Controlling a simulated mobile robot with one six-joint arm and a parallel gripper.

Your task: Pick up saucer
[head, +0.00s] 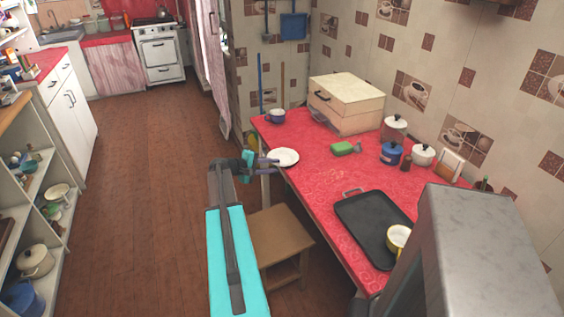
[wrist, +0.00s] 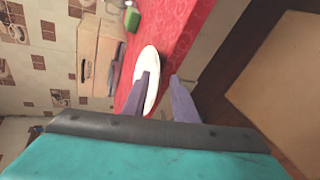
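The white saucer (head: 286,157) lies on the red counter (head: 318,192), close to its left edge, in the head view. In the wrist view the saucer (wrist: 151,63) shows as a narrow white oval. My gripper (head: 270,165) is at the counter's left edge, just beside the saucer. In the wrist view my gripper (wrist: 160,75) is open, with a gap between its two fingers. The left finger overlaps the saucer and hides part of it; the right finger is beyond its rim. I cannot tell whether either finger touches it.
A dark blue cup (head: 277,115) and a cream box (head: 346,102) stand farther back. A green object (head: 345,148) lies to the saucer's right. A black tray (head: 370,228) lies nearer. A wooden stool (head: 277,236) stands below my arm. The floor to the left is clear.

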